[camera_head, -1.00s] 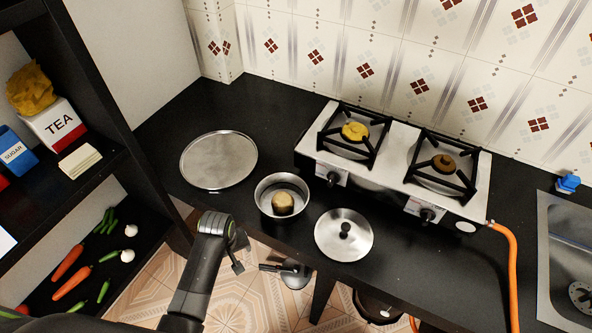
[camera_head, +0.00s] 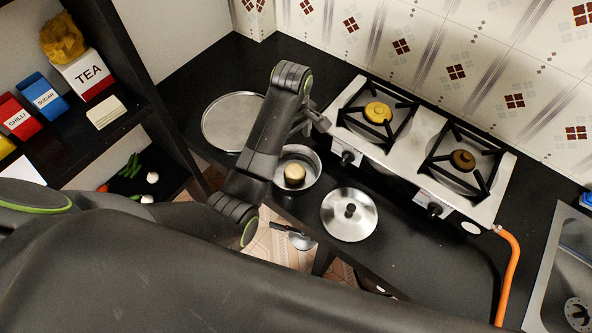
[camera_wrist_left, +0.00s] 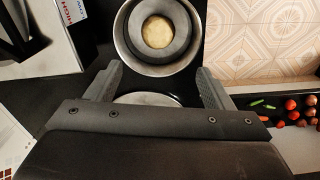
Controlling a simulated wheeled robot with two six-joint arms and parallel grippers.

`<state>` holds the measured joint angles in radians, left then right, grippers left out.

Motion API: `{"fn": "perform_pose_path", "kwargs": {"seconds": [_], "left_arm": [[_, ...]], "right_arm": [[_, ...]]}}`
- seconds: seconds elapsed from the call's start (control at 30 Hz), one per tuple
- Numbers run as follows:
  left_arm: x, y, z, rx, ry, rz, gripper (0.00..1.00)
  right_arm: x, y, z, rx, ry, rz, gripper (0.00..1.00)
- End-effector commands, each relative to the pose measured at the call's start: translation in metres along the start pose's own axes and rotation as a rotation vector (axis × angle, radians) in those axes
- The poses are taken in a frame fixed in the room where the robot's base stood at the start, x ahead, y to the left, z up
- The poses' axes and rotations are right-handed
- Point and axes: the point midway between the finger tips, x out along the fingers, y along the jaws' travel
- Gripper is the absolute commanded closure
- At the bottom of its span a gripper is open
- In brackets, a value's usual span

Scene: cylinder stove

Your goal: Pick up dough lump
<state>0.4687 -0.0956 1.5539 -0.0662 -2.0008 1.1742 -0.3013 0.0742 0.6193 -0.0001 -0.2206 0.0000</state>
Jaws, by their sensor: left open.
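The dough lump (camera_head: 294,173) is a pale, round piece inside the metal pot (camera_head: 312,160) on the black counter. It also shows in the left wrist view (camera_wrist_left: 158,32), with the pot's rim (camera_wrist_left: 127,57) around it. My left gripper (camera_head: 313,115) is above the counter near the pot and the stove, partly hidden by its own wrist. In the left wrist view its fingers (camera_wrist_left: 160,72) are wide apart with nothing between them in their grip, and the dough lies beyond the fingertips. My left arm covers the pot's left side in the head view. My right gripper is not seen.
The stove (camera_head: 400,170) with two burners stands right of the pot. A round metal plate (camera_head: 222,125) lies left of it and a lid (camera_head: 349,222) lies at the lower right. A shelf with boxes, including a tea box (camera_head: 88,75), is at the left; a sink (camera_head: 562,265) is far right.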

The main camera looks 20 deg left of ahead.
Motion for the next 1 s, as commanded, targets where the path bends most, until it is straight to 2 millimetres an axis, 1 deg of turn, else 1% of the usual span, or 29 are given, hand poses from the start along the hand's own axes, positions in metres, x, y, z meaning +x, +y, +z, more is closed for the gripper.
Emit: {"fn": "perform_pose_path", "kwargs": {"seconds": [0.07,0.13,0.3,0.53,0.57,0.6,0.8,0.9,1.0], "left_arm": [[-0.001,0.004,0.002,-0.01,-0.002,-0.006,0.25],[0.005,0.004,0.002,-0.014,-0.003,-0.008,0.25],[0.026,0.004,0.002,-0.014,-0.003,-0.007,0.25],[0.053,0.004,0.001,-0.013,-0.002,-0.006,0.25],[0.055,0.003,0.002,-0.013,-0.004,-0.01,0.25],[0.063,0.002,0.002,-0.013,-0.005,-0.012,0.25],[0.102,0.002,0.002,-0.012,-0.004,-0.01,0.25],[0.112,0.003,0.002,-0.012,-0.003,-0.008,0.25],[0.117,0.003,0.001,-0.012,-0.002,-0.006,0.25]], "right_arm": [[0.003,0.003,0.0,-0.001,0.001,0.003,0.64],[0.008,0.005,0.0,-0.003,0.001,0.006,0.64],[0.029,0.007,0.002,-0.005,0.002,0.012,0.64],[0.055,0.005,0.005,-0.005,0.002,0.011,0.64],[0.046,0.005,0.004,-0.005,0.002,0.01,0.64],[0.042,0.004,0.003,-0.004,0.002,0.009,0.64],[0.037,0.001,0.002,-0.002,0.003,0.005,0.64],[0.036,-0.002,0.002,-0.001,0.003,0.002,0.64],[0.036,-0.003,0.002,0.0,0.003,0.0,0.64]]}}
